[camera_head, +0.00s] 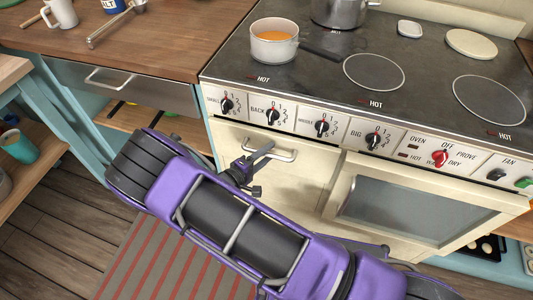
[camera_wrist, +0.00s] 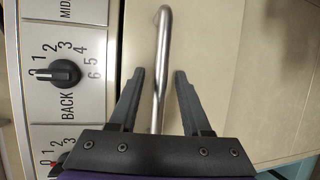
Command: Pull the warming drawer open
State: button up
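The likely warming drawer is the plain cream front (camera_head: 305,178) below the stove's knobs, left of the oven door; it looks shut. Its metal bar handle (camera_head: 285,156) runs along the top of that front. In the wrist view the handle (camera_wrist: 164,35) runs up and down the picture, and the cream front (camera_wrist: 240,70) fills the right side. My gripper (camera_head: 262,155) is at the handle's left part. In the wrist view its two fingers (camera_wrist: 160,74) are apart, with the bar between them and a gap on each side. I cannot tell how deep the bar sits.
The oven door (camera_head: 420,205) with its window is to the right. Knobs, including BACK (camera_head: 272,117), line the panel above. A pan of orange food (camera_head: 274,45) stands on the hob, its handle pointing right. A striped rug (camera_head: 150,260) lies on the floor.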

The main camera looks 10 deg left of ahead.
grip_shut()
dwell(1.3)
